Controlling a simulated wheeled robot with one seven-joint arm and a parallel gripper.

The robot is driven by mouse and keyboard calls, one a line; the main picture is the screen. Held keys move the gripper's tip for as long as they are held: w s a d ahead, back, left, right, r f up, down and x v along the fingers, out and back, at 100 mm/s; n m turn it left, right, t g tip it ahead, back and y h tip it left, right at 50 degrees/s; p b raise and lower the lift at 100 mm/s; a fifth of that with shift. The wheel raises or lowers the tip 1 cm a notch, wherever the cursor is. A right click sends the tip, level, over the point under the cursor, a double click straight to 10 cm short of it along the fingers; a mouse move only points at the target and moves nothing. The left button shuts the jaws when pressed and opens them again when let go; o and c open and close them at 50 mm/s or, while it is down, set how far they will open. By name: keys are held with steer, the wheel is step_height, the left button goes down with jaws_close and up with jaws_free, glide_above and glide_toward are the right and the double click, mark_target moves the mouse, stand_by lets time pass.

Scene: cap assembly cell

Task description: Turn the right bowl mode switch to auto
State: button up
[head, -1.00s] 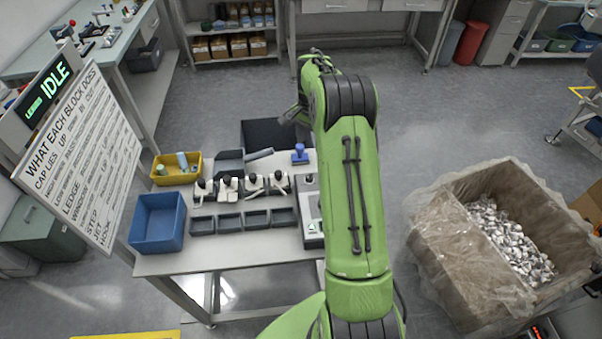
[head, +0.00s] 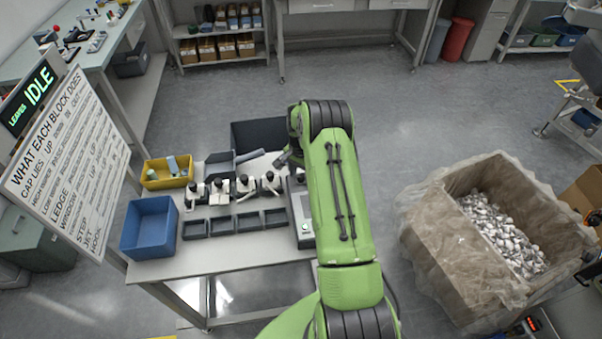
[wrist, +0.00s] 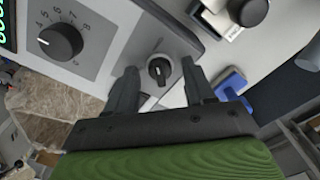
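In the wrist view, a small black rotary switch (wrist: 159,70) with a pale mark sits on a grey control panel (wrist: 110,52). Its mode labels cannot be read. My gripper (wrist: 159,66) is open, with one dark finger on each side of the switch as seen from the wrist. The fingers look apart from the switch; the depth between them is unclear. A larger black dial (wrist: 60,41) with numbers around it is on the same panel, to the left. In the head view, my arm hides most of the panel (head: 304,232) and the switch.
A black ball-topped lever (wrist: 248,11) and a blue object (wrist: 232,82) are right of the panel. On the table (head: 225,263) stand a blue bin (head: 150,228), a yellow bin (head: 167,184) and several dark trays (head: 222,226). A carton of parts (head: 440,235) stands right.

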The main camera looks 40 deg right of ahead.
jaws_close()
steer(key=shift+n, duration=0.3)
steer(key=n+b, duration=0.2)
steer(key=n, duration=0.1)
steer(key=shift+f+n+b, duration=0.1)
steer(key=shift+n+b, duration=0.2)
steer(key=shift+b, duration=0.1)
steer(key=n+b, duration=0.1)
steer(key=n, duration=0.3)
steer(key=shift+n+b, duration=0.3)
steer(key=shift+b, duration=0.05)
steer(key=n+b, duration=0.1)
steer(key=n, duration=0.3)
steer(key=n+b, duration=0.1)
steer(key=n, duration=0.4)
